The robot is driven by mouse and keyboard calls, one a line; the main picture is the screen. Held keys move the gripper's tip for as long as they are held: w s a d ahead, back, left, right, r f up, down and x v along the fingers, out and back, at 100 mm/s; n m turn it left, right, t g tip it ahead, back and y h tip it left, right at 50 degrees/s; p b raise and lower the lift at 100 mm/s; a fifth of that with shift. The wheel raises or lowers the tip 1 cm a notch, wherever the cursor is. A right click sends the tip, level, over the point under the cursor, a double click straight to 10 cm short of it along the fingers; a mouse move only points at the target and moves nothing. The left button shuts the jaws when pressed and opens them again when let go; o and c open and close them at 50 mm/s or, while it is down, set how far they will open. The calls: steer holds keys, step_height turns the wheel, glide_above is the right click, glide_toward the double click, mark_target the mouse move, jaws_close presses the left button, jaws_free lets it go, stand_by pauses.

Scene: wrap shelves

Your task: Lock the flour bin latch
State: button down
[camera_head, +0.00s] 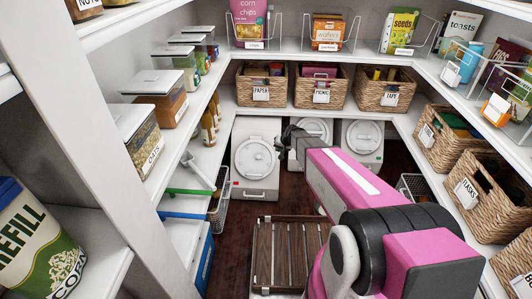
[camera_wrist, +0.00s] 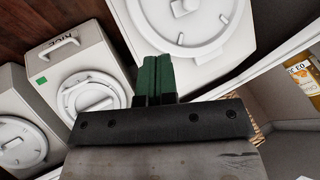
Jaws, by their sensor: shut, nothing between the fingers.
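Several white lidded bins stand on the floor at the back in the head view: the left bin (camera_head: 255,160), the middle bin (camera_head: 314,128) partly behind my gripper, and the right bin (camera_head: 362,141). No label reading flour is legible, so I cannot tell which is the flour bin. My gripper (camera_head: 282,147) is by the right side of the left bin's lid. In the wrist view its dark green fingers (camera_wrist: 155,70) are together and empty, in front of a large white bin (camera_wrist: 190,20). The bin labelled RICE (camera_wrist: 80,80) is beside it. Contact with any latch cannot be made out.
A wooden slatted crate (camera_head: 288,225) lies on the floor in front of the bins. Wicker baskets (camera_head: 320,90) line the shelf above them, and more stand on the right. Left shelves hold clear food containers (camera_head: 155,92). A wire basket (camera_head: 219,200) stands left of the left bin.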

steer(key=shift+w+f, duration=0.1)
steer(key=shift+w, duration=0.15)
glide_toward(261, 159)
steer(key=shift+w+d+f, duration=0.3)
steer(key=shift+d+f, duration=0.15)
steer(key=shift+f, duration=0.15)
steer(key=shift+w+d+f, duration=0.35)
steer(key=shift+d+f, duration=0.05)
steer(key=shift+f, duration=0.2)
steer(key=a, duration=0.2)
steer(key=shift+a+f, duration=0.25)
steer(key=shift+a, duration=0.05)
steer(key=shift+a+f, duration=0.1)
steer(key=shift+a, duration=0.45)
